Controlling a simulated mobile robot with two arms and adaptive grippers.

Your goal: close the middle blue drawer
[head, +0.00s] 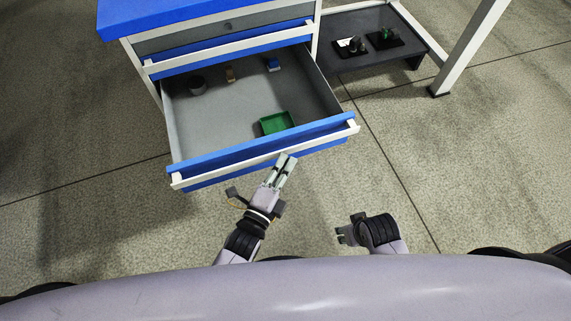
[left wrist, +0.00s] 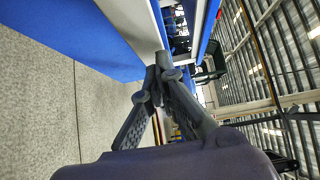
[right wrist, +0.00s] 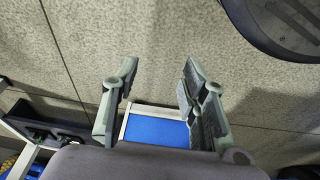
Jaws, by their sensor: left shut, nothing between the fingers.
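The blue drawer (head: 318,142) with a white handle strip is pulled far out of the cabinet, its grey inside showing. In the head view, my left gripper (head: 286,158) is shut and empty, its tips at the drawer's white handle near the middle of the front. In the left wrist view, the closed fingers (left wrist: 163,66) are at the white edge; I cannot tell whether they touch it. My right gripper (head: 343,235) is low, in front of the drawer and apart from it. In the right wrist view, its fingers (right wrist: 160,70) are spread with nothing between them.
A dark low shelf (head: 345,22) with parts stands right of the cabinet, beside a white post (head: 467,45). Floor in front is clear.

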